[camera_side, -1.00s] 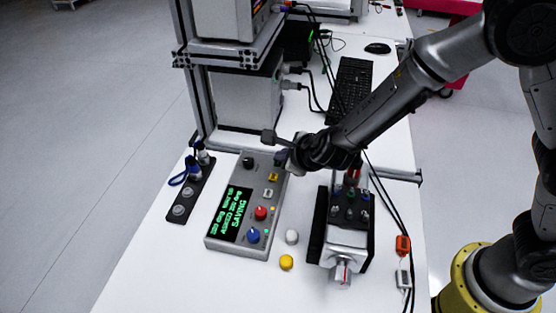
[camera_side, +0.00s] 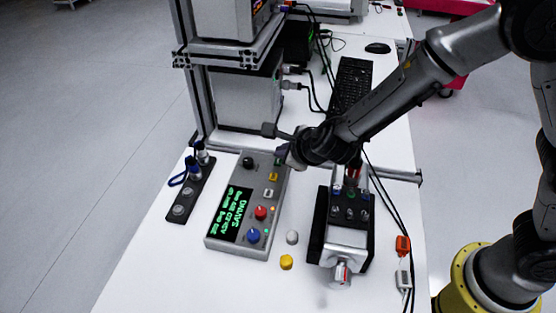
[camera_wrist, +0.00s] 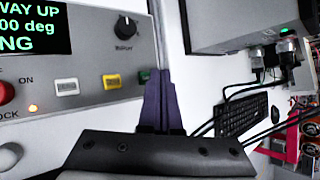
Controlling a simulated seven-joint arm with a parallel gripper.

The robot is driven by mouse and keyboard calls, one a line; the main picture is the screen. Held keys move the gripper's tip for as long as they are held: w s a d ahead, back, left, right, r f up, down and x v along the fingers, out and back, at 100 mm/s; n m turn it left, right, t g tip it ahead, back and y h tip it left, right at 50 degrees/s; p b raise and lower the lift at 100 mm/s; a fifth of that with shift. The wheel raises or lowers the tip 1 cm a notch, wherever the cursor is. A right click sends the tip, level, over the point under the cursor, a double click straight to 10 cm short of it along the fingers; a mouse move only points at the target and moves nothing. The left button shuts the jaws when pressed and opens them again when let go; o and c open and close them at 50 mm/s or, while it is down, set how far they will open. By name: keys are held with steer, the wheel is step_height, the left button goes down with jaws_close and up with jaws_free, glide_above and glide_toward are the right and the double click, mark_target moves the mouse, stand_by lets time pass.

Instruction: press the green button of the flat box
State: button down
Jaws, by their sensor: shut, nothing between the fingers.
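The flat box (camera_side: 222,247) is a grey panel lying on the white table in the side view, with a dark screen of green text. Its face carries a black knob, coloured buttons and small lights. In the wrist view its edge (camera_wrist: 100,100) shows a white button, a yellow button and, close to my fingers, part of a green button (camera_wrist: 143,75). My gripper (camera_wrist: 160,73) is shut and empty, its dark purple fingertips at the box's edge right beside the green button. The fingers partly hide the button, and I cannot tell whether they touch it. In the side view my gripper (camera_side: 281,156) is at the box's far right corner.
A clamped device (camera_side: 348,215) with knobs stands right of the box. A white cap (camera_side: 292,237) and a yellow cap (camera_side: 286,262) lie between them. A black strip (camera_side: 183,200) with connectors lies left. A metal rack (camera_side: 225,60) rises behind; cables run right.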

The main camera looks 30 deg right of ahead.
steer(key=shift+r, duration=0.1)
steer(key=shift+r, duration=2.45)
